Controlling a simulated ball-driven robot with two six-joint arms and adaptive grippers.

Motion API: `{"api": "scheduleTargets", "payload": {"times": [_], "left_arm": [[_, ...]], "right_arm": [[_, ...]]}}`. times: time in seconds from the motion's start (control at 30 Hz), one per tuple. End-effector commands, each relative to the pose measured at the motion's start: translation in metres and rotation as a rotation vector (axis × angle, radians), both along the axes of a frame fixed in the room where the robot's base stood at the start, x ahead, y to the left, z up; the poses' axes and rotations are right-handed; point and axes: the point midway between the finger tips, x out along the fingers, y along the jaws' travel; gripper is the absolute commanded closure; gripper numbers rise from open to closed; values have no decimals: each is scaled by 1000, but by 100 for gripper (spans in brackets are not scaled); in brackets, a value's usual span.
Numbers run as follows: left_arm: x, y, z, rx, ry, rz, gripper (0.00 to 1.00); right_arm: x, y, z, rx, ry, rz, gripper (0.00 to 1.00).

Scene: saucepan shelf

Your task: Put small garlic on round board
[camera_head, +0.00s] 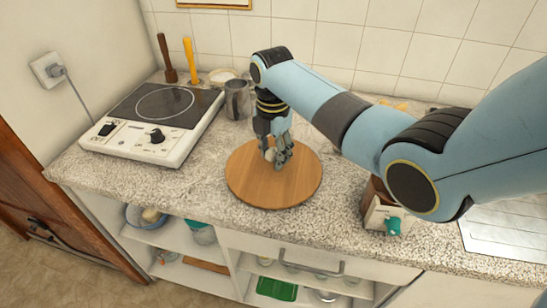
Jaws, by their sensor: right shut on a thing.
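The round wooden board (260,191) lies flat on the speckled counter, in the middle of the view. My right gripper (276,157) points down over the far half of the board. It is shut on the small garlic (269,155), a small pale thing at its fingertips. The fingers hide part of the garlic. I cannot tell whether the garlic touches the board. My left gripper is not in view.
A white hot plate (139,146) stands at the left of the counter. A metal mug (237,101) stands behind the board. A wooden box (374,214) with a teal thing (393,226) is at the right. Shelves below hold several items.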

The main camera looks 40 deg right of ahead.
Motion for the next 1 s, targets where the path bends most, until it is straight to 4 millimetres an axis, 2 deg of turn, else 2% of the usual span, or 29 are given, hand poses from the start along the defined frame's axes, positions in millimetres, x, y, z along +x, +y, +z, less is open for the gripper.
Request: {"api": "scheduleTargets", "payload": {"times": [0.13, 0.5, 0.53, 0.7, 1.0], "left_arm": [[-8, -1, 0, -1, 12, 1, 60], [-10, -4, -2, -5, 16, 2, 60], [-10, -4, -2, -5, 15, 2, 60], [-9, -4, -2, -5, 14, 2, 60], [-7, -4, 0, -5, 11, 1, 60]], "right_arm": [[0, 0, -18, 1, 1, 0, 87], [0, 0, -23, 0, -1, 0, 87], [0, 0, -24, 0, -1, 0, 62], [0, 0, -23, 0, -1, 0, 40], [0, 0, -20, 0, -1, 0, 40]]}}
